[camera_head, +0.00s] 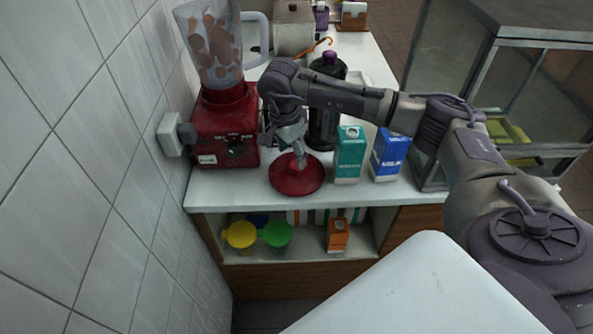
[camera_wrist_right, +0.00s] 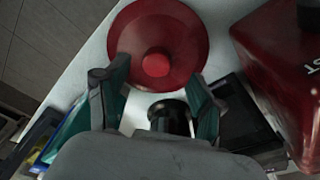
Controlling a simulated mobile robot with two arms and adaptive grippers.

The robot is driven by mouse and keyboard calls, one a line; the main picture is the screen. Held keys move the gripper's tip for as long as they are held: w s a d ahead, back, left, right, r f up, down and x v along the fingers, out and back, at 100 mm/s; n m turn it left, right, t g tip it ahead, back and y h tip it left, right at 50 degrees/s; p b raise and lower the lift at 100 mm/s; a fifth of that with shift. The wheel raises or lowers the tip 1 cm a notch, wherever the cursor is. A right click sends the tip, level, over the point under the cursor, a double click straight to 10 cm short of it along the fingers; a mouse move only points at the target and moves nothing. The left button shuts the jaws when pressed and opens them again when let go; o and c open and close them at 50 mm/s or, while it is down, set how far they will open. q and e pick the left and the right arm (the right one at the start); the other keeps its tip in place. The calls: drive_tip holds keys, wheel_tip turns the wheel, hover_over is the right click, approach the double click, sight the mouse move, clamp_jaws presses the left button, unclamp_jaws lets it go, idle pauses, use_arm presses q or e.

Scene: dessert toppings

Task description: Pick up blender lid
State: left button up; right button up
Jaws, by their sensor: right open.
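The blender lid (camera_head: 299,182) is a round dark red disc with a raised knob in its middle. It lies on the white counter in front of the red blender. My right gripper (camera_head: 299,157) is just above the lid in the head view and hides part of its knob. In the right wrist view the lid (camera_wrist_right: 157,42) shows beyond the fingertips, and the right gripper (camera_wrist_right: 160,78) is open with nothing between its fingers. The red knob (camera_wrist_right: 156,63) sits roughly in line with the gap between them. My left gripper is not in view.
The red blender (camera_head: 222,125) stands left of the lid by the tiled wall. A dark bottle (camera_head: 326,110), a teal carton (camera_head: 349,156) and a blue carton (camera_head: 388,155) stand close on the right. The shelf below holds a yellow cup (camera_head: 240,235) and a green cup (camera_head: 277,236).

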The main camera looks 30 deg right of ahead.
sight(297, 171)
drive_tip(key=f, duration=0.2)
drive_tip(key=d+f+p, duration=0.1)
drive_tip(key=f, duration=0.1)
drive_tip(key=shift+s+d+f, duration=0.1)
drive_tip(key=shift+f, duration=0.1)
drive_tip(key=shift+c, duration=0.4)
drive_tip(key=c, duration=1.2)
